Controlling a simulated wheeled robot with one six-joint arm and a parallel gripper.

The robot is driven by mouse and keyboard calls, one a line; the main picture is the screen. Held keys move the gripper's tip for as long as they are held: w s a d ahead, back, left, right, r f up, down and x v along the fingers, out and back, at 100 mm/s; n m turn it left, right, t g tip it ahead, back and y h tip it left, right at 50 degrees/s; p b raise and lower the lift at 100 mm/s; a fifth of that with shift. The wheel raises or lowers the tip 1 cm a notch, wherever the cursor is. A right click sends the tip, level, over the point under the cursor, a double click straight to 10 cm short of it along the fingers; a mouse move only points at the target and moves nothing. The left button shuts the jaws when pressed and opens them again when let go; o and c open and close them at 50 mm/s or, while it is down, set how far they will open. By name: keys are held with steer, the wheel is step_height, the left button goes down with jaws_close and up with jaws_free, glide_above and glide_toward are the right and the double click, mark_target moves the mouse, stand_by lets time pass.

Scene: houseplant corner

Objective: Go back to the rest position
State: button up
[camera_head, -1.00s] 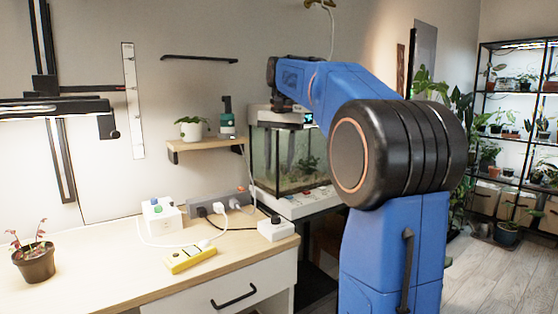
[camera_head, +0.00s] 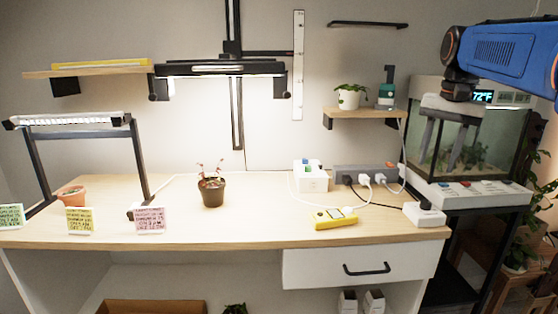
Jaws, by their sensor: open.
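My blue arm reaches in from the right edge in the head view. My gripper (camera_head: 441,147) hangs from its end, pointing down in front of the glass tank (camera_head: 495,140). Its two grey fingers are spread apart with nothing between them. It is above the level of the desk top and to the right of the small wall shelf. How far it is from the tank glass is hard to tell.
The wooden desk (camera_head: 260,225) holds a potted plant (camera_head: 211,191), a yellow device (camera_head: 335,218), white boxes and a power strip (camera_head: 365,174) with cables. A white control strip (camera_head: 470,194) lies below the tank.

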steer(key=s+a+f+n+t, duration=0.1)
steer(key=s+a+f+n, duration=0.3)
steer(key=s+f, duration=0.8)
steer(key=s+a+f+n+t, duration=0.2)
steer(key=s+a+f, duration=0.5)
steer(key=s+f, duration=0.5)
step_height(320, 180, down, 2)
steer(key=shift+s+a+n+t, duration=0.25)
steer(key=shift+n+t, duration=0.05)
steer(key=shift+n, duration=0.6)
steer(key=shift+c, duration=0.6)
